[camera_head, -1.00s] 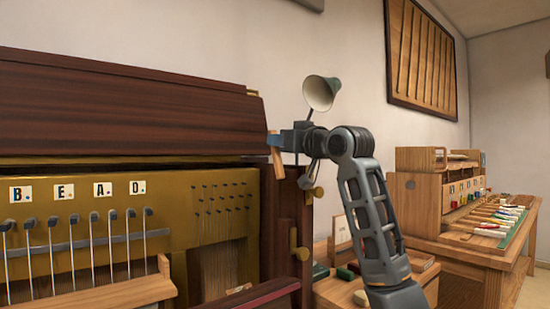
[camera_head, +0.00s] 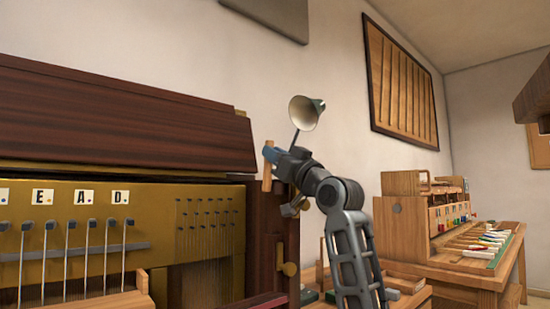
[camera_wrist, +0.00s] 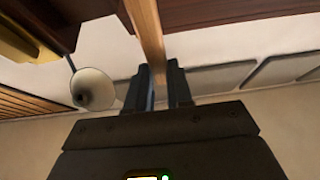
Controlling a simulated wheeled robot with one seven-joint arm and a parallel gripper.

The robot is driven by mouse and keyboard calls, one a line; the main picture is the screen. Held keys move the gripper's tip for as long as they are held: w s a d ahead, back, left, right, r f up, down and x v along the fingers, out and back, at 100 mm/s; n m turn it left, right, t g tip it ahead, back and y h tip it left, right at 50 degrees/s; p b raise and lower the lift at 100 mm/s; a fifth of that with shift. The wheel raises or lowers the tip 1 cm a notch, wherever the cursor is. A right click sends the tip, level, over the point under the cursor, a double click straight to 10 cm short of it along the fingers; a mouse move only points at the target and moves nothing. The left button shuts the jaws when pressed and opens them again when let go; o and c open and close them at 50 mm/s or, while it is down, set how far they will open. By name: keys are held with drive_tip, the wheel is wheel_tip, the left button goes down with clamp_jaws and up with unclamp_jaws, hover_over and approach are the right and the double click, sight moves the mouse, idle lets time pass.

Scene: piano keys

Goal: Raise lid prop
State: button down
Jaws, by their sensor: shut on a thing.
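The lid prop (camera_head: 267,172) is a short light-wood stick, standing nearly upright at the right end of the piano in the head view. My gripper (camera_head: 271,156) is shut on it near its upper part. In the wrist view the prop (camera_wrist: 146,28) runs from the top edge down between the two dark fingers of my gripper (camera_wrist: 160,78). The dark red-brown lid (camera_head: 120,118) lies to the left of my gripper. Whether the prop touches the lid is hard to tell.
A lamp with a cone shade (camera_head: 304,113) stands close behind my gripper. Below the lid is a brass panel (camera_head: 165,210) with letter tiles and hammers. A workbench (camera_head: 480,262) with key parts stands to the right.

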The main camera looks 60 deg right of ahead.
drive_tip(key=c, duration=1)
unclamp_jaws()
drive_tip(key=v, duration=0.7)
drive_tip(key=shift+s+f, duration=0.25)
drive_tip(key=shift+s, duration=0.05)
